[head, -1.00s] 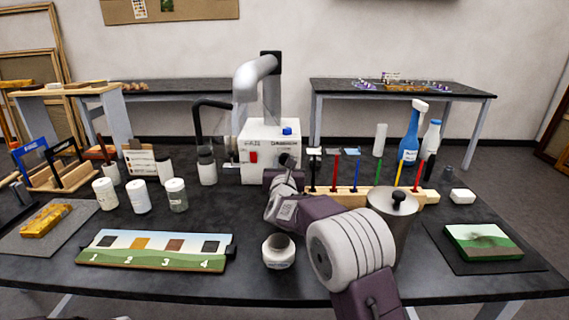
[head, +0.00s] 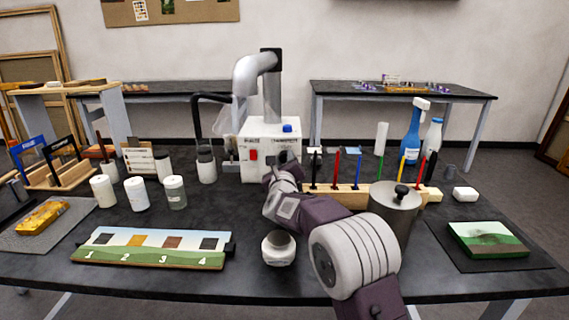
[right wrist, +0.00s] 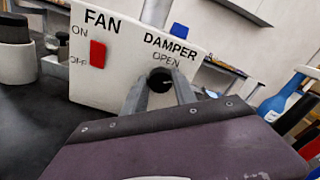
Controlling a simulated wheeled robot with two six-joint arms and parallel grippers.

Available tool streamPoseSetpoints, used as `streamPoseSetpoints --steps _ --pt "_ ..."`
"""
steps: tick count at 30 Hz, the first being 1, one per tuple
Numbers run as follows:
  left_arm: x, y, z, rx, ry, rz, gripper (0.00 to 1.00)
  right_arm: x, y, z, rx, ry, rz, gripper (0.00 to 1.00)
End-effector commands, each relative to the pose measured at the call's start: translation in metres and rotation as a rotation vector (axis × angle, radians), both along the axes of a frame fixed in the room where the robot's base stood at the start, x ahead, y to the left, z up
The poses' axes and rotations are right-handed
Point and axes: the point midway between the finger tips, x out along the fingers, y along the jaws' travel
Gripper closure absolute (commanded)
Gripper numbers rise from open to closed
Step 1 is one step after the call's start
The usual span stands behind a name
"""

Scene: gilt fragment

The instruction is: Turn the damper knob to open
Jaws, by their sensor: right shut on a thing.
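A white control box (head: 257,150) stands at the back of the dark table, with a pipe on top. In the right wrist view its front (right wrist: 120,62) reads FAN and DAMPER, with OPEN printed above the damper knob. The damper knob (right wrist: 160,80) is round and black; how far it is turned I cannot tell. My right gripper (right wrist: 159,87) is shut on the knob, one finger on each side. In the head view my right arm reaches to the box, and the gripper (head: 281,168) partly hides the knob. My left gripper is not in view.
A red fan switch (right wrist: 97,54) sits left of the knob. A wooden rack of coloured tools (head: 345,192) and a metal canister (head: 396,211) stand right of my arm. A small white jar (head: 279,248) is close below it. White-lidded jars (head: 137,194) stand at left.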

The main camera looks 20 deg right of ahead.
Motion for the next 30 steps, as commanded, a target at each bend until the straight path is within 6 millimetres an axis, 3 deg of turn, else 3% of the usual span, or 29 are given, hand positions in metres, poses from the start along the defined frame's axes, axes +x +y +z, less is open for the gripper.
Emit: streamPoseSetpoints --steps 18,30 --pt "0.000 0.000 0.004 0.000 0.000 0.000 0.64 0.000 0.002 0.000 -0.561 0.160 0.001 1.00" --pt "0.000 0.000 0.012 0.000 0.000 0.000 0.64 0.000 0.002 -0.002 -0.840 0.242 0.001 1.00"
